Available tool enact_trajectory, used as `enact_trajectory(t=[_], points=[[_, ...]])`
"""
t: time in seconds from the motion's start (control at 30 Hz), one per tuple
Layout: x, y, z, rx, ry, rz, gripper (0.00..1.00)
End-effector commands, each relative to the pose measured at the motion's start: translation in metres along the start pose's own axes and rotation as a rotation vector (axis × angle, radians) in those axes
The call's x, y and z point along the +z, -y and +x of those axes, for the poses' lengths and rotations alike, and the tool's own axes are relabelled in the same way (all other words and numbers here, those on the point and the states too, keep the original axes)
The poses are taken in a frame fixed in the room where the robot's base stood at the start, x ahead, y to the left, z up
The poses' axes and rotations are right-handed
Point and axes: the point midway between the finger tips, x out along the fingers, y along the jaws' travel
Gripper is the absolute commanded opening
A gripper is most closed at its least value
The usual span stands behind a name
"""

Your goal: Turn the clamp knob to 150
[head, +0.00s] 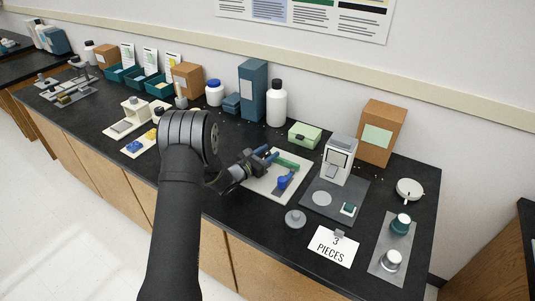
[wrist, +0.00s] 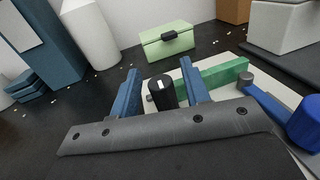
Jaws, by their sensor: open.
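A pale board (head: 262,187) carries a green bar (head: 287,163) and a blue part (head: 284,181). In the wrist view the green bar (wrist: 215,77) lies to the right of my gripper, with the blue part (wrist: 303,123) at the right edge. A black upright cylinder with a white mark on top, which looks like the clamp knob (wrist: 162,93), stands between my blue fingers. My gripper (wrist: 159,70) is open, with a finger on either side of it; I cannot tell whether either touches. In the head view my gripper (head: 270,154) is over the board's back edge and hides the knob.
A light green box (head: 304,135) stands behind the board. A grey mat with a white device (head: 338,158) is to the right. A white bottle (head: 277,103) stands behind.

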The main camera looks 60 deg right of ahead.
Motion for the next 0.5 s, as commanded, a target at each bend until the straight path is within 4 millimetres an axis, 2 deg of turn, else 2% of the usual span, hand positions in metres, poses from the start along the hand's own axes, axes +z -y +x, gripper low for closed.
enact_trajectory(t=[0.1,0.3,0.5], points=[[-0.0002,0.0001,-0.0003,0.000,0.000,0.000,0.41],[-0.0002,0.0001,-0.0004,0.000,0.000,0.000,0.01],[-0.0003,0.0000,-0.0006,-0.008,0.000,0.000,0.00]])
